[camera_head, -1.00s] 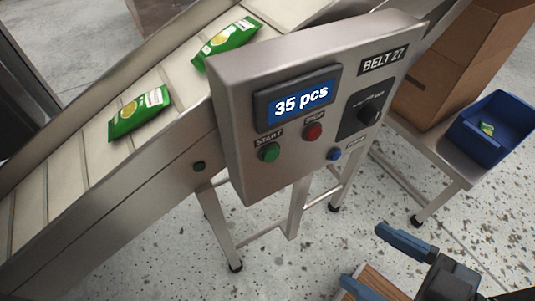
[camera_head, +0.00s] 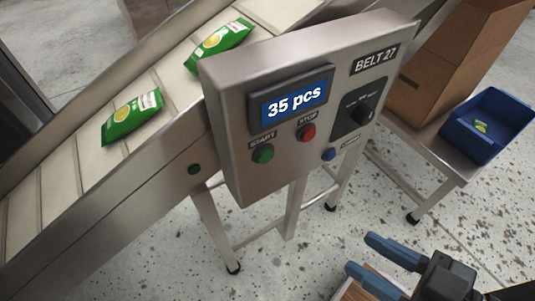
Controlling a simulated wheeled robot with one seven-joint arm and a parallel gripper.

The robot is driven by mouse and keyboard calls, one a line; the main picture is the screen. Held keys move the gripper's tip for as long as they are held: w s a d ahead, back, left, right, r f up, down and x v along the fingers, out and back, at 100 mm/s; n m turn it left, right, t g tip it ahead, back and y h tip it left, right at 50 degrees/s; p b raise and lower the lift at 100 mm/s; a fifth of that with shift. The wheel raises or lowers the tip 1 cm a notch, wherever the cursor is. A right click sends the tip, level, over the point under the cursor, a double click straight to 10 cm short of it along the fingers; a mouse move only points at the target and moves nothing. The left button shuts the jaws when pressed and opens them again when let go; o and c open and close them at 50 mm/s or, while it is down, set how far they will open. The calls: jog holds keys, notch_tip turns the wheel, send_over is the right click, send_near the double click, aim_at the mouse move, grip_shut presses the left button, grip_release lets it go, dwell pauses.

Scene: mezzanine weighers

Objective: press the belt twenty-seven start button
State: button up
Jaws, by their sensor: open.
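The belt 27 control box (camera_head: 232,165) is a grey metal panel at the centre, labelled BELT 27 (camera_head: 375,60). Its green START button (camera_head: 263,154) is at the lower left of the panel face, under its label. A red STOP button (camera_head: 306,132) and a blue button (camera_head: 329,154) are to its right. The display (camera_head: 293,98) reads 35 pcs. My gripper (camera_head: 370,258) is at the lower right with its blue fingers apart. It is well apart from the green button, below and to the right in the picture.
The inclined belt (camera_head: 60,160) carries green packets (camera_head: 132,116) behind the box. A blue bin (camera_head: 488,127) and cardboard box (camera_head: 455,70) stand on a bench at right. Speckled floor is clear between the stand and my gripper.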

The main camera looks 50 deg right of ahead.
grip_shut()
dwell(1.1)
